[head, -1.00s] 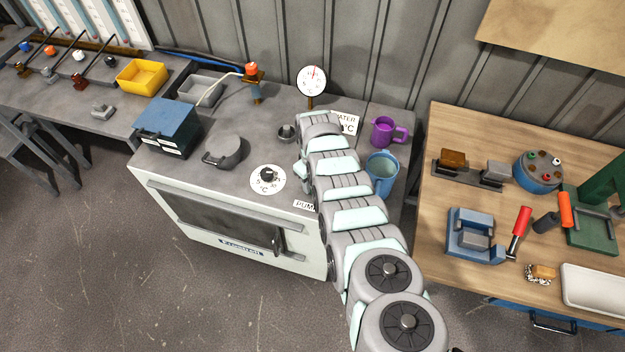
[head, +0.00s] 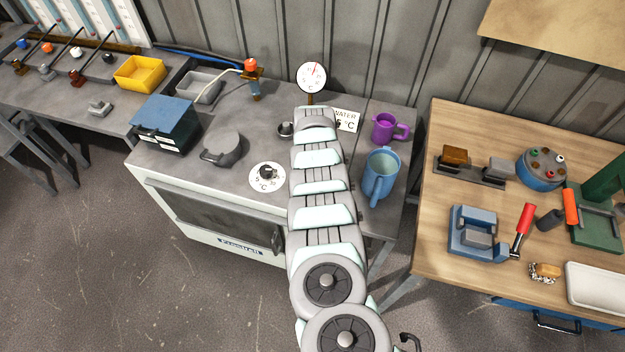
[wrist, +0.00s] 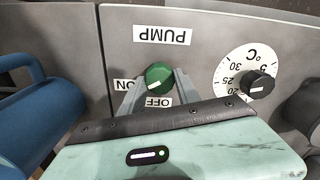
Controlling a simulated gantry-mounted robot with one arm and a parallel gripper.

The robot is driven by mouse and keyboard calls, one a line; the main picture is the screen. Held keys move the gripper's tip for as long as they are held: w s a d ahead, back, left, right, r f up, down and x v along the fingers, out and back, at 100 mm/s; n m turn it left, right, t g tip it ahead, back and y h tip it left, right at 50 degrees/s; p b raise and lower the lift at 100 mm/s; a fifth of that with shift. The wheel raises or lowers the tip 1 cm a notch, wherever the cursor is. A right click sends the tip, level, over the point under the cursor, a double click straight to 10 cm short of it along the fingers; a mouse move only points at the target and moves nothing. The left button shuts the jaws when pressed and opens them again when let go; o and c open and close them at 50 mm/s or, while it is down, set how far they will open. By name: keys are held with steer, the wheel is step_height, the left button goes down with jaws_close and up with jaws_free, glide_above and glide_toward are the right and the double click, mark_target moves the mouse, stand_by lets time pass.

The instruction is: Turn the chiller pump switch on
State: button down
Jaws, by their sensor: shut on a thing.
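The pump switch is a green round knob (wrist: 155,77) on the grey panel in the wrist view, with a white mark on its face. The PUMP label (wrist: 162,35) reads upside down above it, with ON at its left and OFF below it. My gripper (wrist: 155,84) has its two grey fingers on either side of the knob and is shut on it. The white mark slants; I cannot tell exactly which word it points to. In the head view my arm hides the switch and gripper.
A temperature dial (wrist: 258,86) sits right of the switch in the wrist view. A blue jug (head: 382,172) and a purple mug (head: 388,128) stand just right of my arm.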

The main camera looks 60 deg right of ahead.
steer(key=shift+m, duration=0.3)
steer(key=c, duration=0.9)
jaws_free()
step_height(320, 180, up, 11)
steer(key=shift+f+p, duration=0.15)
steer(key=shift+p, duration=0.45)
